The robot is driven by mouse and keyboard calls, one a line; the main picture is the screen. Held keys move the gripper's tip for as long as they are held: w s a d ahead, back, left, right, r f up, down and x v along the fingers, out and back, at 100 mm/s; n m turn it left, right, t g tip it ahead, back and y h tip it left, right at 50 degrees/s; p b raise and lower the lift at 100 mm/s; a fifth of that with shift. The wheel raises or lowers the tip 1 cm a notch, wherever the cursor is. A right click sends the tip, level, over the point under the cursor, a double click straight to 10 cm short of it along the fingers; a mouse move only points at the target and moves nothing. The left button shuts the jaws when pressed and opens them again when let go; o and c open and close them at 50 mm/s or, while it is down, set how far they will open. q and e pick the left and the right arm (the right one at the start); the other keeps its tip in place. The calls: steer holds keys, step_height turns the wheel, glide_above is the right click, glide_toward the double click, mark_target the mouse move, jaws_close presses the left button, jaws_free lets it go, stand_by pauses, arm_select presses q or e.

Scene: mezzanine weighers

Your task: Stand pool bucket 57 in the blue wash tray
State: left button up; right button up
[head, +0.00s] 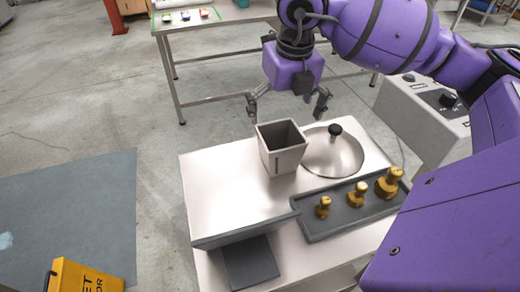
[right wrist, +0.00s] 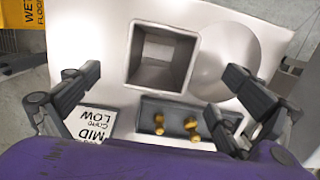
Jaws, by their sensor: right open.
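A grey, square, open-topped bucket (head: 284,158) stands upright on a pale metal bench. A small dark mark shows on its front, too small to read, so I cannot tell whether it is bucket 57. In the right wrist view the bucket (right wrist: 134,52) is seen from above and looks empty. My right gripper (head: 287,108) is open, above and just behind the bucket, with its fingers apart and nothing between them. Its fingers also show in the right wrist view (right wrist: 163,82), either side of the bucket in the picture. No blue wash tray is recognisable. My left gripper is out of view.
A domed metal lid or pan (head: 345,160) with a black knob is right beside the bucket. A dark grey tray (head: 318,232) holds 3 brass weights in front. A grey control box (head: 420,112) stands at right. The bench's left part is clear. A steel table (head: 225,24) stands behind.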

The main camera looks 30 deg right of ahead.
mark_target(280, 136)
steer(key=shift+w+d+f+p, duration=0.1)
steer(key=shift+w+f+p, duration=0.15)
steer(key=shift+f, duration=1.65)
steer(key=shift+w+d+f+p, duration=0.1)
steer(key=shift+f+p, duration=0.1)
steer(key=shift+f, duration=1.7)
steer(key=shift+f, duration=0.25)
steer(key=c, duration=1.6)
